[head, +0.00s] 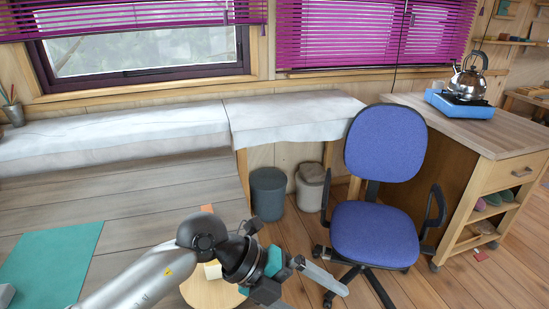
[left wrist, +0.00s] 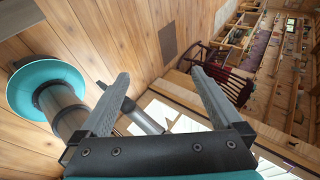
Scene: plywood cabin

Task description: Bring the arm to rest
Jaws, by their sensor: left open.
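My left arm comes in from the bottom left of the head view and stretches out to the right over a round light-wood top. My left gripper (head: 318,288) is at its end, low in the picture, in front of the blue office chair. In the left wrist view the two grey fingers of the left gripper (left wrist: 160,76) stand well apart with nothing between them. The gripper is open and empty. My right gripper is not in view.
The blue chair (head: 376,236) stands close to the right of the gripper. Two bins (head: 268,194) stand behind. A wooden counter (head: 460,130) carries a kettle (head: 467,76) on a blue stove (head: 460,105). A teal mat (head: 50,262) lies on the left. Floor shows between the bins and arm.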

